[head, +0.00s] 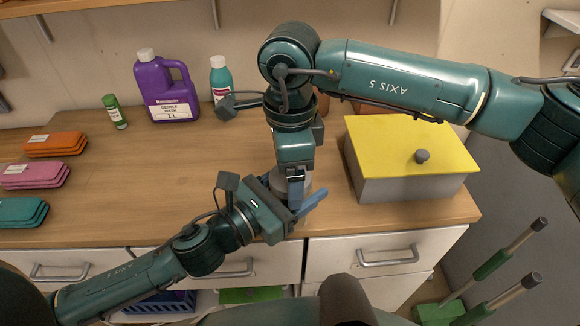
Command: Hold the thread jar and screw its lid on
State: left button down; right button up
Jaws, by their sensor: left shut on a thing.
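The thread jar (305,183) is a pale grey round thing near the counter's front edge, mostly hidden behind my two grippers. My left gripper (308,202) reaches in from the lower left, low at the jar, with a blue finger pointing up and right; it is shut on the jar. My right gripper (295,190) points straight down from above at the jar's top. Its fingers are partly hidden, and I cannot tell whether they are open or shut. I cannot make out the lid or whether it sits on the jar.
A grey box with a yellow top (400,145) stands close on the right. A purple jug (168,95), a teal bottle (221,76) and a green bottle (114,112) stand at the back. Folded cloths (35,175) lie at the left. The counter's middle left is clear.

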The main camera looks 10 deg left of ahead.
jog(key=shift+r, duration=2.25)
jog(key=n, duration=0.1)
jog(key=r+n, duration=0.1)
jog(key=n, duration=0.1)
jog(key=shift+r, duration=0.25)
notch_tip(320, 180, up, 2)
jog(key=n, duration=0.5)
jog(key=shift+f, duration=4)
jog(key=shift+c, duration=0.2)
